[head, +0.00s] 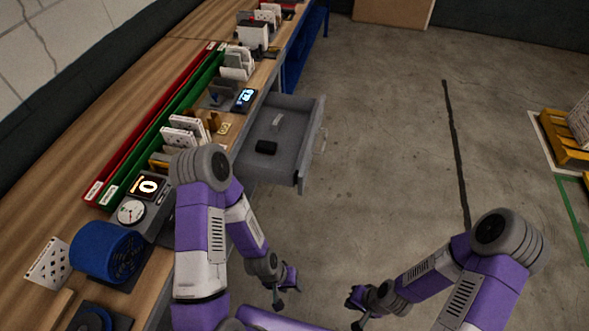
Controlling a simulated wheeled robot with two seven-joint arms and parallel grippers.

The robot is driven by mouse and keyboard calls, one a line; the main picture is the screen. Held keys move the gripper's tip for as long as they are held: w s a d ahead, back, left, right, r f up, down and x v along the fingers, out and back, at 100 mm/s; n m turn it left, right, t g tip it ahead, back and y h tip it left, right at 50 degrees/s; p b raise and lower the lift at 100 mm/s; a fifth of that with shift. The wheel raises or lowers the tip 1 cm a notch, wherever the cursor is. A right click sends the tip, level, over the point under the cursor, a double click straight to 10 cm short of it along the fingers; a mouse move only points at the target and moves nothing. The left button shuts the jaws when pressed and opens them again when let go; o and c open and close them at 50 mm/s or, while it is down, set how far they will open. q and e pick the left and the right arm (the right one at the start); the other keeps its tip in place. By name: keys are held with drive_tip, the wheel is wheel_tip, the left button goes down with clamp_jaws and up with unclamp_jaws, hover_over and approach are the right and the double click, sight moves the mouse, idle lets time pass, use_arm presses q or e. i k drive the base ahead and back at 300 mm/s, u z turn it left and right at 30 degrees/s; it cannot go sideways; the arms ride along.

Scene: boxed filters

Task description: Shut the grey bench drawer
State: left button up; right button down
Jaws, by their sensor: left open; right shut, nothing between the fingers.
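The grey bench drawer (301,162) stands pulled out from the wooden bench, to the right of the bench's front edge. A small black item (266,147) and a light grey item (277,119) lie inside it. A pale handle (320,140) shows on its front. My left gripper (283,289) is open and empty, below the drawer in the picture and apart from it. My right gripper (357,309) is shut and empty, lower and further right, also apart from the drawer.
The bench (100,140) holds red and green rails, upright filters (183,133), a dial gauge (131,211), a blue roll (106,252) and a handheld device (244,99). The concrete floor (390,130) right of the drawer is clear. A yellow pallet (562,150) stands far right.

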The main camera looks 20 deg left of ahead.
sight(296, 137)
drive_tip(key=u, duration=0.6)
drive_tip(key=i, duration=1)
